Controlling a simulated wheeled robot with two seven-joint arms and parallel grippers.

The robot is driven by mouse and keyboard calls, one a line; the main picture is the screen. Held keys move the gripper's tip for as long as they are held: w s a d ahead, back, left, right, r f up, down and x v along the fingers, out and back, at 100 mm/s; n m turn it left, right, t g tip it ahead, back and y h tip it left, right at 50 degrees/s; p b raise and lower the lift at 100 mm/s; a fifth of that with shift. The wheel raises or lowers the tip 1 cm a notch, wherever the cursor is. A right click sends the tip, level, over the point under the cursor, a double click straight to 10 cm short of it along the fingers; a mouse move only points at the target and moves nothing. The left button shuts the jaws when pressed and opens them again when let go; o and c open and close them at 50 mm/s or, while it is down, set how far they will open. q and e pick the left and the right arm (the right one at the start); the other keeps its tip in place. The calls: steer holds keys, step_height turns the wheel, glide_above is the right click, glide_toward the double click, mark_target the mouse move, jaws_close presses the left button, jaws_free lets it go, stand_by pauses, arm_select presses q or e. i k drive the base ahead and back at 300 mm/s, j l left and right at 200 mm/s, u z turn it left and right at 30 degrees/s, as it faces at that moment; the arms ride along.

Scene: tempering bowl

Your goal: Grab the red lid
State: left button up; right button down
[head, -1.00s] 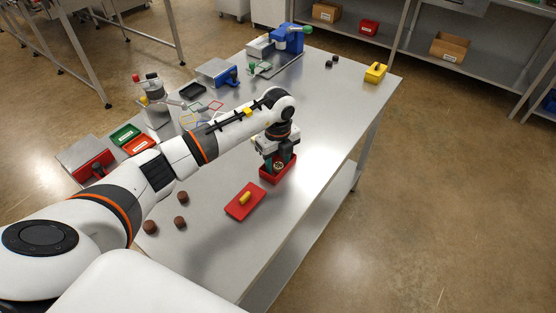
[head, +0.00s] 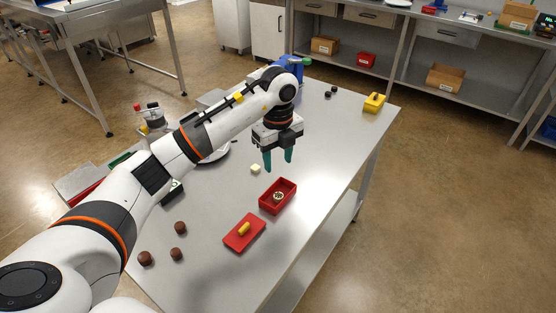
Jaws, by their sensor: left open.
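The red lid (head: 239,238) lies flat on the table, with a yellow handle (head: 244,229) on top. Just beyond it stands an open red box (head: 266,204), apart from the lid, with a small round brown-and-pale item (head: 278,196) inside. My left gripper (head: 278,163) points down with its two teal fingers apart and nothing between them. It is raised above the table, beyond the red box and well away from the lid. My right gripper is not in view.
Several brown round pieces (head: 180,227) lie left of the lid. A yellow block-like object (head: 373,103) stands at the far right corner. The table (head: 325,165) is clear right of the box.

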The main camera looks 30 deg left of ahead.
mark_target(241, 235)
steer(key=u, duration=1.15)
